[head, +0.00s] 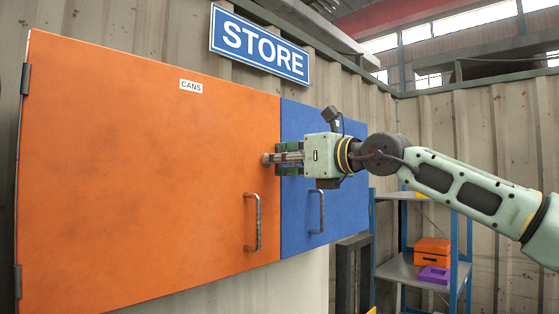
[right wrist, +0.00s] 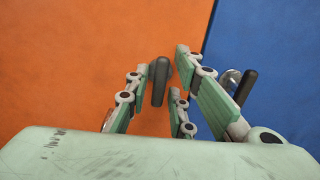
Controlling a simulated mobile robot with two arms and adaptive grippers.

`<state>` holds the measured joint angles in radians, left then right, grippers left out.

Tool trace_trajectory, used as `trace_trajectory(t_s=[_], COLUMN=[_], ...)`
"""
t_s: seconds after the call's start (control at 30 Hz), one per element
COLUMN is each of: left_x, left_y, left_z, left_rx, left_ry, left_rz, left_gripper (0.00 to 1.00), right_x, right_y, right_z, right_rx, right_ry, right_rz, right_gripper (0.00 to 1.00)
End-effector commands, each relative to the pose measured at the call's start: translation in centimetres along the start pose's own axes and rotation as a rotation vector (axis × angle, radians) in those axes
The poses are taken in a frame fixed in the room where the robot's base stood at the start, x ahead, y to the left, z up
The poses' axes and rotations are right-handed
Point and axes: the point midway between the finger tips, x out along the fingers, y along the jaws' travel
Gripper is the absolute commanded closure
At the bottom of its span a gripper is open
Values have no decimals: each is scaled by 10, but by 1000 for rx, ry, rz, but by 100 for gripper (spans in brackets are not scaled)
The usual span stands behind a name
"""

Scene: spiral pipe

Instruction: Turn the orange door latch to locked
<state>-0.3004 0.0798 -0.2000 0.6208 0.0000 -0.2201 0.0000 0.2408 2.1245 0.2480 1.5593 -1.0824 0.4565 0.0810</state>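The orange door (head: 140,150), labelled CANS, is closed flat beside the blue door. Its latch shows in the right wrist view as a dark grey upright bar (right wrist: 159,80) near the door's right edge. My right gripper (head: 280,158) is at the upper right of the orange door, at the latch. In the right wrist view its green-padded fingers (right wrist: 166,84) stand apart on both sides of the bar, with gaps visible. In the head view the fingers hide most of the latch. My left gripper is not in view.
The blue door (head: 300,130) has its own handle (head: 316,212) and a dark latch (right wrist: 244,88) close to my right fingers. The orange door's metal handle (head: 253,222) is below the gripper. A shelf (head: 400,268) with an orange box (head: 432,246) and a purple box (head: 434,275) stands at the right.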

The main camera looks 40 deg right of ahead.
Motion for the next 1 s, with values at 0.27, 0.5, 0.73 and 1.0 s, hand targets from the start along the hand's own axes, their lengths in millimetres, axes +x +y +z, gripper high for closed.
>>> trace_trajectory(t_s=[0.27, 0.5, 0.73, 1.0], left_x=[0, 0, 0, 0], left_y=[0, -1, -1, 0], left_z=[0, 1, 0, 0], left_rx=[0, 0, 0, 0], left_ry=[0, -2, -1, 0], left_rz=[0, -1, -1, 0], left_gripper=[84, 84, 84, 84], right_x=[0, -9, -39, -78], right_y=[0, 0, 0, 0], right_z=[0, 1, 2, 2], right_rx=[2, 2, 3, 2], right_ry=[1, -2, -5, -5], right_rz=[0, 0, 1, 1], right_gripper=[70, 70, 70, 70])
